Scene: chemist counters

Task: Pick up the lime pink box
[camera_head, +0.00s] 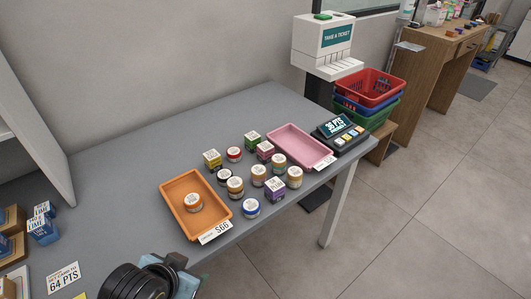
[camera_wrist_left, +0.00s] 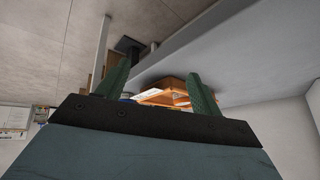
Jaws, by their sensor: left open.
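A small pink box (camera_head: 265,150) with a pale top stands on the grey counter among several jars and boxes, left of the pink tray; its lettering is too small to read. My left gripper (camera_head: 188,281) is low at the bottom edge of the head view, in front of the orange tray and well apart from the pink box. In the left wrist view its two dark green fingers (camera_wrist_left: 160,78) are spread with nothing between them. The pink box cannot be made out in that view. My right gripper is not in view.
An orange tray (camera_head: 168,198) holds a jar. A pink tray (camera_head: 318,150) and a display (camera_head: 336,126) stand right of the group. A purple box (camera_head: 275,190) and a green box (camera_head: 253,138) stand nearby. The counter (camera_head: 130,165) behind the orange tray is clear.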

